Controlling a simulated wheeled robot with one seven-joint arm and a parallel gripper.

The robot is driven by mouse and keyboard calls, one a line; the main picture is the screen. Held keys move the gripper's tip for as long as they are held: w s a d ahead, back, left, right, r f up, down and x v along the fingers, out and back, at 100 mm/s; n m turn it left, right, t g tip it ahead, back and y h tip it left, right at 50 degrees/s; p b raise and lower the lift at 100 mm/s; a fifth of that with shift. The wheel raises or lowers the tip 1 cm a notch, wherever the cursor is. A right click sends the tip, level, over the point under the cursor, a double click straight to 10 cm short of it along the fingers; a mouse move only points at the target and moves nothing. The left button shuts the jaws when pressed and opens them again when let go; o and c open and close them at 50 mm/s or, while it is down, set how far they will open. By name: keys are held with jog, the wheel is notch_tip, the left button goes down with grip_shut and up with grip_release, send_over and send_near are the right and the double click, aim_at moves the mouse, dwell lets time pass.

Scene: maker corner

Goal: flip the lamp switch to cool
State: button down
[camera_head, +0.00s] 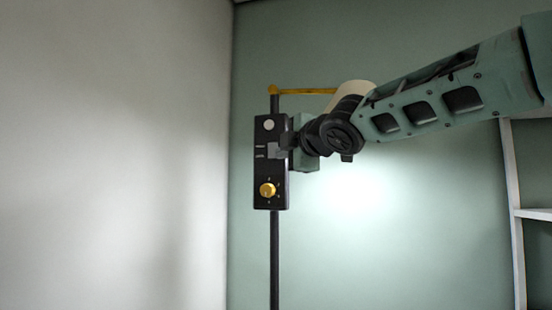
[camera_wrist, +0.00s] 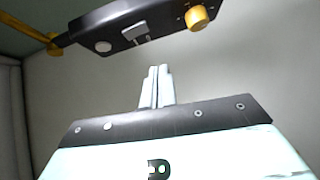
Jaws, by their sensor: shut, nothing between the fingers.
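The lamp's black control box (camera_head: 270,190) is mounted on a dark upright pole (camera_head: 275,260). It also shows at the top of the wrist view (camera_wrist: 165,22). Its light grey switch (camera_wrist: 135,32) sits between a pale round button (camera_wrist: 103,46) and a yellow knob (camera_wrist: 197,17). Two small pale marks are beside the switch. My gripper (camera_wrist: 158,70) is shut and empty, its fingertips pointing toward the box below the switch in the wrist view. In the head view my gripper (camera_head: 286,149) is at the box's switch height and partly covers that area. Contact and switch position cannot be told.
A yellow lamp arm (camera_head: 305,91) runs from the pole top to a cream shade (camera_head: 355,88), just above and behind my wrist. Bright light falls on the green wall (camera_head: 350,215). White shelving (camera_head: 517,220) stands at the right; a pale wall (camera_head: 110,150) is at left.

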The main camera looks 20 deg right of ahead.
jog(key=shift+s+d+f, duration=0.1)
jog(key=shift+s+d, duration=0.05)
jog(key=shift+s, duration=0.75)
jog(key=shift+s+d+f, duration=0.1)
jog(key=shift+s, duration=0.75)
